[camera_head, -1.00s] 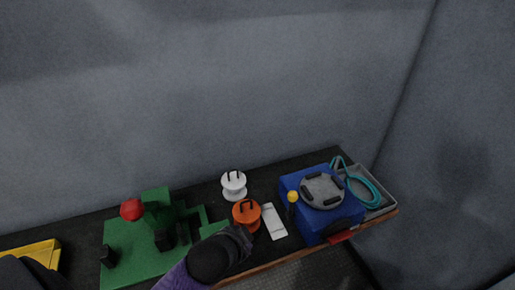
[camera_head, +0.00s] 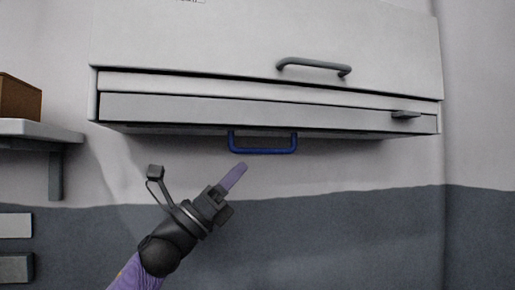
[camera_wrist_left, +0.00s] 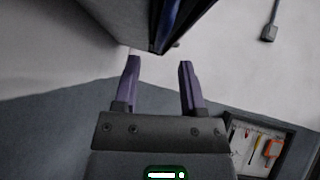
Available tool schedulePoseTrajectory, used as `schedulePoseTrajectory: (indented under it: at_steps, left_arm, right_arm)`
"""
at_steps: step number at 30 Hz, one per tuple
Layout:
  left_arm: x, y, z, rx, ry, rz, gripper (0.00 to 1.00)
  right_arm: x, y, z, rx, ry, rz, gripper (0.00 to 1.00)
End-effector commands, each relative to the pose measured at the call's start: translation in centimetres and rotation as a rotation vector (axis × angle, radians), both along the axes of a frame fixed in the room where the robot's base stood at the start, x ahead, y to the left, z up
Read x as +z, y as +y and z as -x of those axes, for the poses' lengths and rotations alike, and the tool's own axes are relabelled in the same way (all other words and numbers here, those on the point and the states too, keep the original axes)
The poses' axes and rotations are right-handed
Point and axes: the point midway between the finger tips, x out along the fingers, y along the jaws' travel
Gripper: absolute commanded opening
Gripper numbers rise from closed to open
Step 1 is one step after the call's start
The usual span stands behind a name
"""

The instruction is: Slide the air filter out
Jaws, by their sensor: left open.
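A white wall unit (camera_head: 260,45) hangs on the wall in the head view. A blue U-shaped handle (camera_head: 263,151), which seems to belong to the air filter, hangs under the unit's lower edge. The filter's body is not clearly visible. My left gripper (camera_head: 234,176) points up and right, just below and left of the handle, apart from it. In the left wrist view my left gripper (camera_wrist_left: 159,75) is open and empty. A dark blue part (camera_wrist_left: 168,20) shows above its fingers, beside the unit's dark edge. My right gripper is not in view.
A shelf (camera_head: 40,130) with a brown box (camera_head: 18,98) is at the left. The wall below right is clear.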

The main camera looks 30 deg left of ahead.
Motion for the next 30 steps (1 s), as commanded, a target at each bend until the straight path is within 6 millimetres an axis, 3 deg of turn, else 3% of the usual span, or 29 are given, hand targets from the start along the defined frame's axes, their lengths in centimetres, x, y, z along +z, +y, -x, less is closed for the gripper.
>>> schedulePoseTrajectory:
  at_steps: [1, 6, 18, 25, 26, 30]
  left_arm:
    - [2.1, -0.5, -0.7, -0.004, -0.002, 0.005, 0.53]
    - [4.2, -1.8, -3.0, -0.004, 0.0, 0.005, 0.53]
    - [4.5, -2.4, -4.1, -0.004, 0.003, 0.004, 0.53]
    - [4.5, -2.4, -4.1, -0.004, 0.004, 0.004, 0.04]
    - [4.5, -2.4, -4.1, -0.004, 0.004, 0.004, 0.0]
    - [4.5, -2.4, -4.1, -0.003, 0.004, 0.005, 0.0]
  right_arm:
    - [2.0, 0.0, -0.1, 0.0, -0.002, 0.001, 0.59]
    - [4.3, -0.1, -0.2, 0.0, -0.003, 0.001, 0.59]
    - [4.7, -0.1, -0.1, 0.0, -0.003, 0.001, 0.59]
    - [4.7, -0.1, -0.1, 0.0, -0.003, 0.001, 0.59]
    - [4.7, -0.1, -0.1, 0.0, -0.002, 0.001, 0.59]
    - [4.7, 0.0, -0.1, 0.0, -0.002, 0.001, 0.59]
